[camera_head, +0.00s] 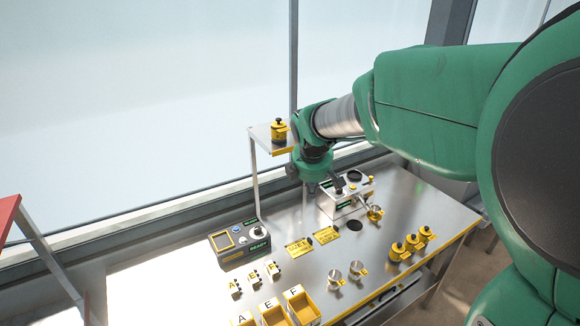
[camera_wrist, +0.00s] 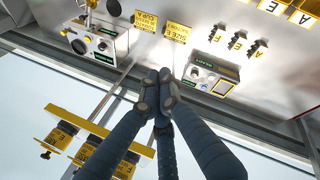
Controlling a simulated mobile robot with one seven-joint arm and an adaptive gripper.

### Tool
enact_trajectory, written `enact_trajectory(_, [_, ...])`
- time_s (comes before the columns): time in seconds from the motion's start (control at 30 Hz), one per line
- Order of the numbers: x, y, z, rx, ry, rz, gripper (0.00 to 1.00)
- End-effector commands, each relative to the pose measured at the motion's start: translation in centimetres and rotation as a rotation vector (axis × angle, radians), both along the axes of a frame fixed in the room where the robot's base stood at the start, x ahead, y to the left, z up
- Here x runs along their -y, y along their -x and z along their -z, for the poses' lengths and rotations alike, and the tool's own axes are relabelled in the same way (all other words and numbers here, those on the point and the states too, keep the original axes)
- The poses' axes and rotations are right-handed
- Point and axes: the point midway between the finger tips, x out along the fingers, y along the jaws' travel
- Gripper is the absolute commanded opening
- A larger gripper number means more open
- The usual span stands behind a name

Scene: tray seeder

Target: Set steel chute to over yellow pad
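The seeder unit (camera_head: 340,197) is a pale box with dark round parts on top, at the back of the steel table. A narrow grey piece beside its right front, near a small metal cup (camera_head: 376,212) with yellow on it, may be the steel chute; it is too small to be sure. Two flat yellow labelled plates (camera_head: 299,247) (camera_head: 326,235) lie left of the unit; I cannot tell which yellow patch is the pad. My gripper (camera_wrist: 160,76) has its fingertips together, with nothing seen between them. It hangs above the table's back edge, left of the unit.
A control box (camera_head: 239,241) is at left. Several yellow canisters (camera_head: 399,252), metal cups (camera_head: 335,278) and yellow bins (camera_head: 301,305) stand toward the front. Windows line the back.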

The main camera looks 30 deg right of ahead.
Motion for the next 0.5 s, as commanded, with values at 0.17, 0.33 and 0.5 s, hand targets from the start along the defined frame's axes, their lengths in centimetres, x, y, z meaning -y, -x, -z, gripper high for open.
enact_trajectory(0.17, [4.5, -2.6, 1.3, -0.069, 0.066, -0.122, 0.00])
enact_trajectory(0.33, [8.7, -4.6, 3.3, -0.137, 0.124, -0.247, 0.00])
enact_trajectory(0.5, [13.1, -6.1, 5.6, -0.206, 0.176, -0.376, 0.00])
